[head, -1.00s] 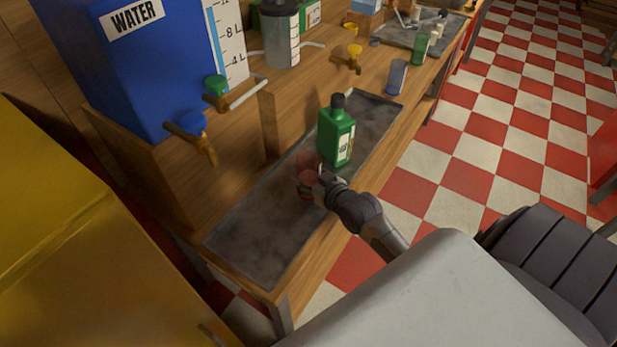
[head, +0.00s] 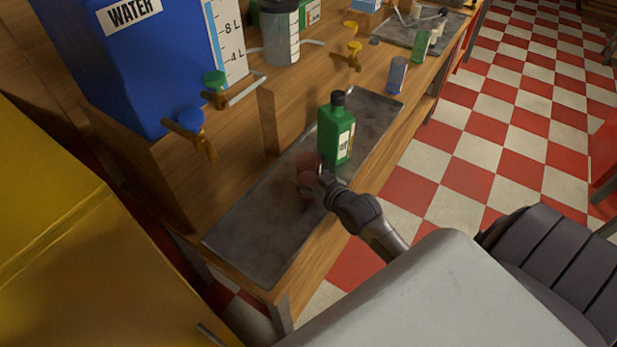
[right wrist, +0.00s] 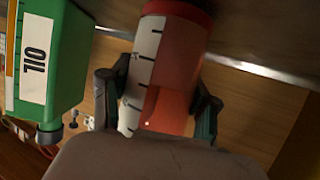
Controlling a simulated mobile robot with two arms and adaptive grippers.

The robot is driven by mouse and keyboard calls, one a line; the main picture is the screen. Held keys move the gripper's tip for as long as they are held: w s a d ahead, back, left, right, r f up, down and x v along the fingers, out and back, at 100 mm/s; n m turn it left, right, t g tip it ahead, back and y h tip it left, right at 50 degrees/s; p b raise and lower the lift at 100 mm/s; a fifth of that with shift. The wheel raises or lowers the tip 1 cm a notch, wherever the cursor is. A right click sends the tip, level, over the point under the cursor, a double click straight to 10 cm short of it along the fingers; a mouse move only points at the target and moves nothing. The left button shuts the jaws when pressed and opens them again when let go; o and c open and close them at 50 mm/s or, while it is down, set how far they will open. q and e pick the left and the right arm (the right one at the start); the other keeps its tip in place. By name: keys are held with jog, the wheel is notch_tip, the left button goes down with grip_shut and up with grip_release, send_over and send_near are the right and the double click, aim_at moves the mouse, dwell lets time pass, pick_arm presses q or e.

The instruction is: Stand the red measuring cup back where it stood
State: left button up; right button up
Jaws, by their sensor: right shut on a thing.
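The red measuring cup (head: 307,172) is over the dark tray (head: 245,235) in the head view, just left of the green bottle (head: 336,132). My right gripper (head: 318,186) is shut around it from the lower right. In the right wrist view the cup (right wrist: 172,85) is see-through red with a white marked scale, and the fingers of my right gripper (right wrist: 165,95) press on both its sides. Whether the cup's base touches the tray cannot be told. My left gripper is not in view.
The green bottle, labelled OIL, stands close beside the cup; it also shows in the right wrist view (right wrist: 38,70). A blue water tank (head: 120,60) with brass taps stands behind the tray. The tray's front left part is clear. A yellow cabinet (head: 70,240) is at the left.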

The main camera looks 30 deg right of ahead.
jog(key=shift+f, duration=0.1)
jog(key=o, duration=1.4)
jog(key=shift+f, duration=0.1)
